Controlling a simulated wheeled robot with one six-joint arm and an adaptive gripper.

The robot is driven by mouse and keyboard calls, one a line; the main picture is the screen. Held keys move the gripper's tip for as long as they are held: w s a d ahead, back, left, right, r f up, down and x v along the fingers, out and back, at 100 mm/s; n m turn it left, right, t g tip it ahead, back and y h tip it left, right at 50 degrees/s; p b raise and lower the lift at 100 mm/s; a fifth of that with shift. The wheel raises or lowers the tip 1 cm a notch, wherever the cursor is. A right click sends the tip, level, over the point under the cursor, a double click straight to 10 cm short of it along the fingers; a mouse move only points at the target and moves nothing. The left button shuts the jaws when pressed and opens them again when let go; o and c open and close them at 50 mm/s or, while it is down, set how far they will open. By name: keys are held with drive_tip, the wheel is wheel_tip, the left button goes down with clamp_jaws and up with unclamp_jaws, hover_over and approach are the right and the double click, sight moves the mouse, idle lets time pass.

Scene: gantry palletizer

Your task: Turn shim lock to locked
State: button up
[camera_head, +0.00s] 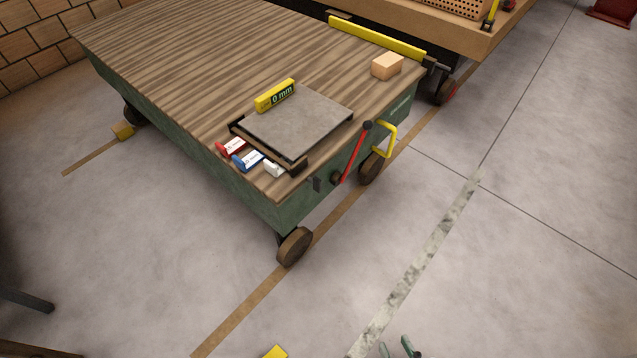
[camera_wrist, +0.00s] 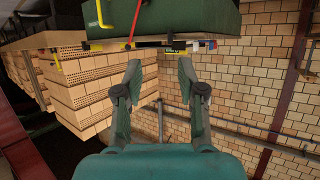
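A red lever with a dark knob (camera_head: 355,155) is on the green end face of the cart, tilted with its knob up and to the right; I take it for the shim lock, but no label on it is readable. It also shows at the top of the wrist view (camera_wrist: 135,18). A grey plate (camera_head: 298,122) lies on the cart top above it, beside a yellow "0 mm" sign (camera_head: 275,95). My gripper (camera_wrist: 160,65) is open and empty, its fingers apart. In the head view its tips (camera_head: 399,348) show at the bottom edge, well apart from the lever.
A yellow handle (camera_head: 388,139) sits just right of the lever. Red, blue and white tabs (camera_head: 248,160) lie beside the plate, and a wooden block (camera_head: 387,65) is near the cart's corner. Open floor (camera_head: 480,260) lies in front. The wrist view shows stacked bricks (camera_wrist: 90,90).

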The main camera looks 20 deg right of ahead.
drive_tip(key=w+f+g+y, duration=0.1)
drive_tip(key=w+f, duration=0.8)
drive_tip(key=f, duration=0.1)
drive_tip(key=n+t+y, duration=0.3)
drive_tip(key=n+y, duration=0.4)
drive_tip(key=y, duration=0.2)
approach(321, 184)
drive_tip(key=x, duration=1.1)
drive_tip(key=shift+a, duration=0.1)
clamp_jaws()
